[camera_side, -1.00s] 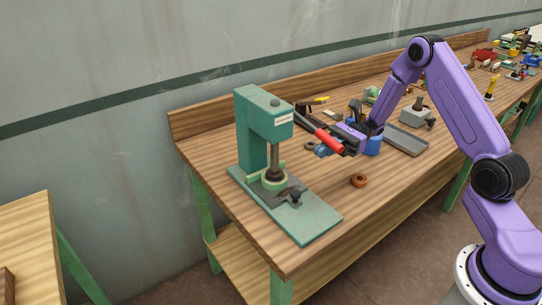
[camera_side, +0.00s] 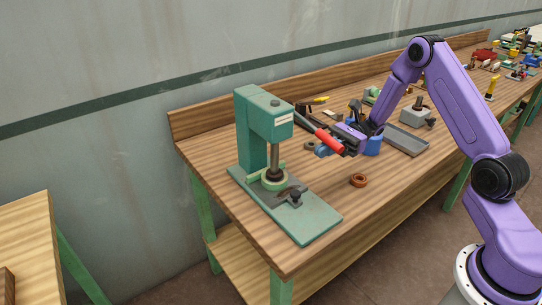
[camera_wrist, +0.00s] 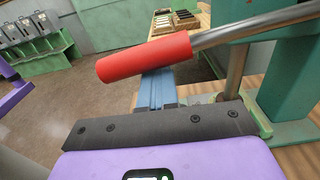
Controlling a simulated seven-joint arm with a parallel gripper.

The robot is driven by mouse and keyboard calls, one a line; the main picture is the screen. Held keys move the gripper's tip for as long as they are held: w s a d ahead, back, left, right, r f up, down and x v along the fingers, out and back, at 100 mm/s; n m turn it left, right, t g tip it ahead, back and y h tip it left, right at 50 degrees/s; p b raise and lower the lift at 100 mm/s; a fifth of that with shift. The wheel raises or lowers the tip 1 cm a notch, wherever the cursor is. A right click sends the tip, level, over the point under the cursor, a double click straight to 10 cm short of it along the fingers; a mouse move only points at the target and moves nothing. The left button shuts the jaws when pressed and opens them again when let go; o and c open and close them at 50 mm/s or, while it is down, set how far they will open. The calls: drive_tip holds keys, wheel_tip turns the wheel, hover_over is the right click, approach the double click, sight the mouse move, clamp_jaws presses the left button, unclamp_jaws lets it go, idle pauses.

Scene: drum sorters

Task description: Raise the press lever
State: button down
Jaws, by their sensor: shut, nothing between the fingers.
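The green press (camera_side: 251,130) stands on the workbench, its ram down near the round base seat. Its lever is a metal rod (camera_side: 304,122) that slopes down to the right and ends in a red grip (camera_side: 329,140). The lever also crosses the top of the wrist view, with its red grip (camera_wrist: 145,57) at the left end. My gripper (camera_side: 321,150) is shut and empty, its blue fingertips just below the red grip. In the wrist view the blue fingers (camera_wrist: 156,92) pass under the grip. I cannot tell whether they touch it.
The wooden workbench (camera_side: 330,210) holds an orange ring (camera_side: 359,181), a grey tray (camera_side: 405,141), a blue container (camera_side: 373,146) and a grey block-like tool (camera_side: 416,113) around my arm. The bench front right of the press is mostly clear.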

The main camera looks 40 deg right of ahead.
sight(329, 137)
drive_tip(key=shift+r, duration=0.1)
idle(0.3)
drive_tip(key=shift+s+r, duration=0.2)
drive_tip(key=shift+r, duration=0.65)
drive_tip(key=shift+s+r, duration=0.2)
drive_tip(key=shift+r, duration=0.6)
drive_tip(key=shift+r, duration=1.8)
drive_tip(key=shift+w+r, duration=0.2)
drive_tip(key=shift+r, duration=0.65)
drive_tip(key=shift+w+r, duration=0.15)
drive_tip(key=shift+r, duration=0.7)
